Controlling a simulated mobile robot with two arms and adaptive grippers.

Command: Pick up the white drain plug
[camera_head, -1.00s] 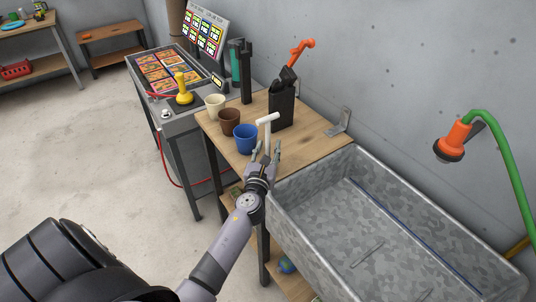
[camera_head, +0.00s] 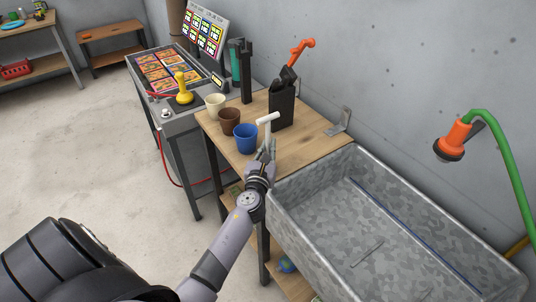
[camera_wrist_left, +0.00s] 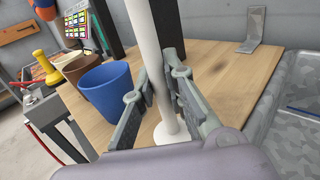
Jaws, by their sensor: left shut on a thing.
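The white drain plug (camera_head: 267,119) stands upright on the wooden table (camera_head: 302,146), with a T-shaped top and a thin stem. In the left wrist view the stem (camera_wrist_left: 146,45) runs down to a round base (camera_wrist_left: 172,133) on the wood. My left gripper (camera_head: 267,151) is shut on the stem; its fingers (camera_wrist_left: 158,92) lie on both sides of it in the left wrist view. The lower stem is partly hidden by the fingers in the head view. My right gripper is not in view.
A blue cup (camera_head: 245,138), a brown cup (camera_head: 229,120) and a cream cup (camera_head: 215,104) stand left of the plug. A black holder (camera_head: 283,105) stands behind it. A galvanized metal sink (camera_head: 330,222) adjoins the table at the right.

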